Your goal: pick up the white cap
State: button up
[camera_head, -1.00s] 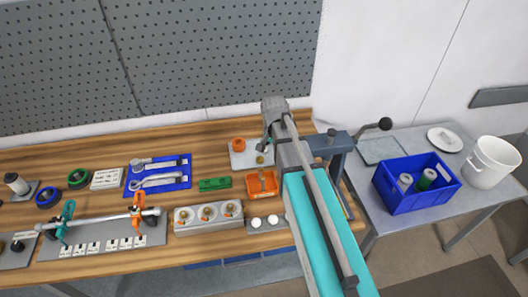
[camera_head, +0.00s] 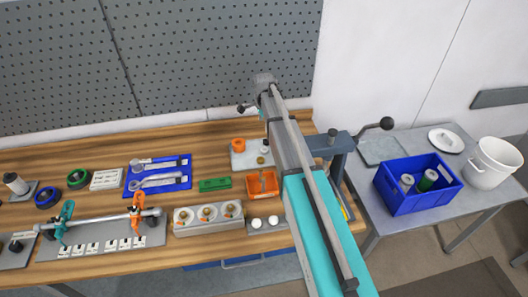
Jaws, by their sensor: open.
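A small white piece, which looks like the white cap (camera_head: 265,144), stands on the pale plate (camera_head: 240,161) at the back right of the wooden bench. An orange ring (camera_head: 238,145) and a small brass part (camera_head: 261,160) are on the same plate. My gripper (camera_head: 263,114) is above the back of this plate, apart from the white piece. It is open and small in view; my arm hides part of it and the bench to its right.
An orange tray (camera_head: 262,184) and a green block (camera_head: 215,184) are in front of the pale plate. A grey block with several brass fittings (camera_head: 208,218) is nearer the front. A vise (camera_head: 340,143) stands right of my arm. A blue crate (camera_head: 415,198) is on the side table.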

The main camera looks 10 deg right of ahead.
jog(key=shift+f, duration=0.15)
jog(key=b, duration=0.9)
send_over(265, 150)
jog(key=f, duration=0.8)
jog(key=shift+w+a+f, duration=0.15)
jog(key=shift+w+f, duration=0.05)
jog(key=shift+w, duration=0.05)
jog(key=shift+f, duration=0.1)
jog(key=shift+s+f+b, duration=0.1)
jog(key=shift+f+b, duration=2.35)
jog(key=shift+f, duration=0.05)
jog(key=c, duration=1)
